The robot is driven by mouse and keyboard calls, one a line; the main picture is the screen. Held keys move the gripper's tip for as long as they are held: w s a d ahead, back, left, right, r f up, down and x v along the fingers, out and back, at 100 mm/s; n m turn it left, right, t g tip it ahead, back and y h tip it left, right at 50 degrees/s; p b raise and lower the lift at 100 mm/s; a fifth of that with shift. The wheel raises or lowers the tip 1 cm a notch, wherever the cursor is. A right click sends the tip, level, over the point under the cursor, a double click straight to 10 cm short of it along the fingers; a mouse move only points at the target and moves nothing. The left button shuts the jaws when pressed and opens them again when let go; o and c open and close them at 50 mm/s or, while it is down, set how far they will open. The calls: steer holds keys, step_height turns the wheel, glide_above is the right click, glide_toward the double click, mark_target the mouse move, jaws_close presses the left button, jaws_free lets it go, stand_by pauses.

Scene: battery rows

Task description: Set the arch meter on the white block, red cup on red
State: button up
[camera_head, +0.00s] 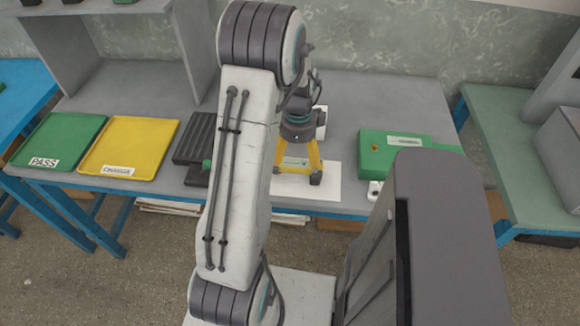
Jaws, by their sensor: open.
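My gripper (296,175) hangs over the front middle of the grey bench, with its yellow fingers spread apart and dark tips low down. It is open, and I see nothing held between the fingers. A flat white surface (328,190) lies beneath it; I cannot tell whether the tips touch it. A small white piece with dark round spots (374,189) shows at the bench front, partly hidden by my own body. I cannot make out which thing is the arch meter, the white block or a red cup; my arm hides part of the bench.
A green box (390,164) with a pale label and a small red spot stands right of the gripper. At left are a green PASS tray (75,130), a yellow tray (115,152) and a dark ribbed item (194,140). The back right of the grey bench (390,100) is clear.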

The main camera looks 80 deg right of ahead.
mark_target(296, 166)
steer(key=f, duration=0.4)
steer(key=shift+w+a+f+p, duration=0.1)
steer(key=shift+a+f+p, duration=0.05)
steer(key=shift+a+p, duration=0.2)
steer(key=shift+f, duration=0.7)
steer(key=shift+f+b, duration=0.25)
steer(key=shift+b, duration=0.15)
steer(key=c, duration=1.4)
steer(key=shift+r, duration=0.15)
